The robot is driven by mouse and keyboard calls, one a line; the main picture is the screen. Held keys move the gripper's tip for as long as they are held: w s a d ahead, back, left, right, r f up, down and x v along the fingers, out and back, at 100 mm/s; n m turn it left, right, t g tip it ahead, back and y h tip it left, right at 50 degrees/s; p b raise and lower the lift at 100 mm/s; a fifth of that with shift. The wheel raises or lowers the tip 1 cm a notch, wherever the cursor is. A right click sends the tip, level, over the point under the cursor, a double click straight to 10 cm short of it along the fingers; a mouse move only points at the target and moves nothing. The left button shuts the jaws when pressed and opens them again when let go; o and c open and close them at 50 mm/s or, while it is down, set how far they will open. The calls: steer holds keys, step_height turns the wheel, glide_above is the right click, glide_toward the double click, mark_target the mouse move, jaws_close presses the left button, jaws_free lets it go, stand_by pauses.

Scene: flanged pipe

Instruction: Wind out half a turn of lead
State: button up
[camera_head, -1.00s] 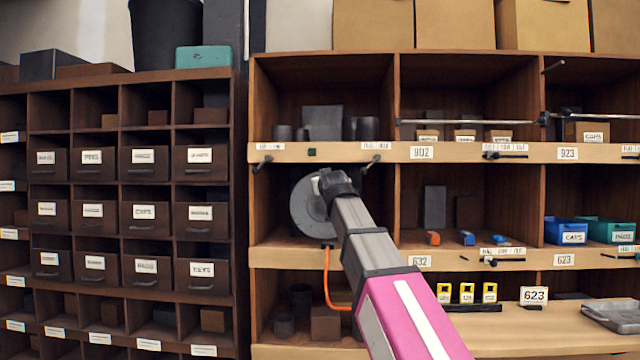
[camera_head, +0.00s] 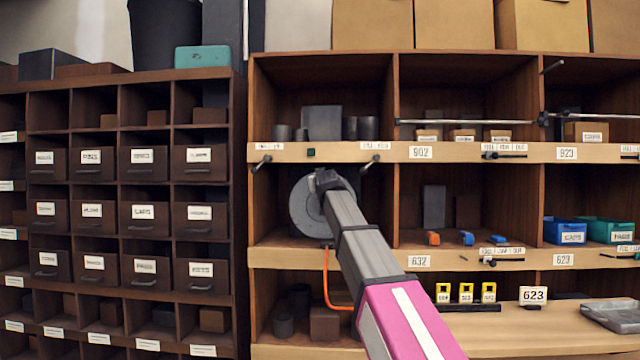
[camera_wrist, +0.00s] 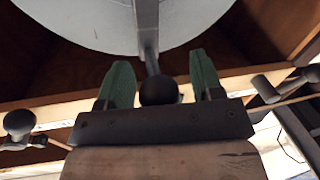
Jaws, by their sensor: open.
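A round grey reel (camera_head: 306,206) stands in the cubby at the left end of the middle shelf. An orange lead (camera_head: 328,280) hangs from its lower side over the shelf front. In the wrist view the pale reel face (camera_wrist: 125,22) fills the top. A dark crank arm runs down it to a round black knob (camera_wrist: 158,90). My gripper (camera_wrist: 160,85) is open, with its green finger pads on either side of the knob and a gap to each. In the head view my arm covers part of the reel, and the fingertips cannot be made out.
Small black handles (camera_head: 262,163) stick out from the shelf edge above the reel, left and right. The wooden divider (camera_head: 392,205) closes the cubby on the right. Yellow tags (camera_head: 466,293) and a grey tray (camera_head: 612,314) are on the lower counter.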

jaws_close()
steer(key=shift+a, duration=0.15)
steer(key=a+f+n+g+h, duration=0.2)
steer(key=a+f+n, duration=0.5)
steer(key=n, duration=0.4)
step_height(320, 180, down, 9)
steer(key=n+h, duration=0.3)
steer(key=n, duration=0.8)
steer(key=shift+d+f, duration=0.15)
steer(key=shift+d, duration=0.05)
